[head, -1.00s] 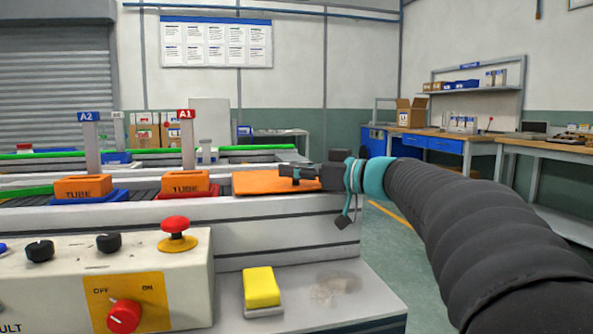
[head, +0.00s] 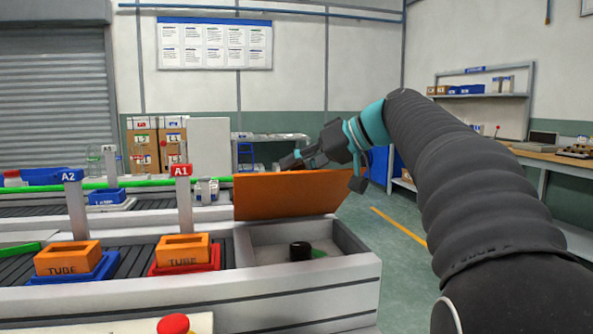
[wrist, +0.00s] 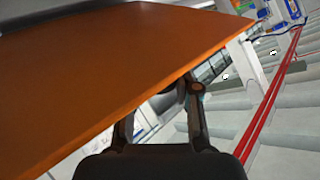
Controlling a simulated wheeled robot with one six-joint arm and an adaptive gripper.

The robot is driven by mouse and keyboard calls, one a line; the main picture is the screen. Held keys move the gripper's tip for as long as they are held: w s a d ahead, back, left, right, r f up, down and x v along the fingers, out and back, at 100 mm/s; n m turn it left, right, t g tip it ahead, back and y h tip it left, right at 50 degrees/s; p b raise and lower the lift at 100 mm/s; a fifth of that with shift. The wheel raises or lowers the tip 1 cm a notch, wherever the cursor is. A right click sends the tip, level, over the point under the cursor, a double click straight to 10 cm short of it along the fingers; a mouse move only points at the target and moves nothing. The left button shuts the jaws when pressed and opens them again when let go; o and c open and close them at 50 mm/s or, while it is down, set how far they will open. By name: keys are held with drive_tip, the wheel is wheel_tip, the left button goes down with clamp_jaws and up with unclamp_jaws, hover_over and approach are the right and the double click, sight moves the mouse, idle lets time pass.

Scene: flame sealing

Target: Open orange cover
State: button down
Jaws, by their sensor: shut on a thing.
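The orange cover (head: 290,196) stands raised and tilted at the back of a grey compartment (head: 350,240) at the right end of the bench. In the wrist view the cover (wrist: 90,75) fills the upper left. My gripper (head: 288,162) is at the cover's top edge. In the wrist view my gripper (wrist: 168,100) has its fingers at the cover's edge, and the cover partly hides the fingertips. It is shut on the cover. The compartment is open, with a small black round thing (head: 300,250) and a bit of green inside.
Two orange TUBE blocks sit left of the compartment, one in a red tray (head: 215,262) under sign A1 (head: 181,170), one in a blue tray (head: 110,268) under sign A2 (head: 69,176). A red button (head: 173,324) is at the bottom. Open floor lies to the right.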

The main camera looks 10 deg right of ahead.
drive_tip(key=shift+w+r+m+g+h, duration=0.1)
drive_tip(key=shift+w+r+m+g, duration=0.25)
drive_tip(key=shift+w, duration=0.5)
drive_tip(key=shift+w+r+m+g+h, duration=0.1)
drive_tip(key=shift+w+r+m+g, duration=0.1)
drive_tip(key=shift+w+r+g, duration=0.5)
drive_tip(key=shift+w+r+m+g+h, duration=0.1)
drive_tip(key=shift+w+r+m+g, duration=0.2)
drive_tip(key=shift+w, duration=0.65)
drive_tip(key=c, duration=0.8)
unclamp_jaws()
drive_tip(key=shift+r, duration=0.1)
drive_tip(key=s+d, duration=0.2)
drive_tip(key=d, duration=0.2)
drive_tip(key=s+d+r, duration=0.1)
drive_tip(key=s+d, duration=0.1)
drive_tip(key=d, duration=0.2)
drive_tip(key=s+d, duration=0.2)
drive_tip(key=d, duration=0.3)
drive_tip(key=shift+s+r, duration=0.2)
drive_tip(key=shift+r, duration=0.15)
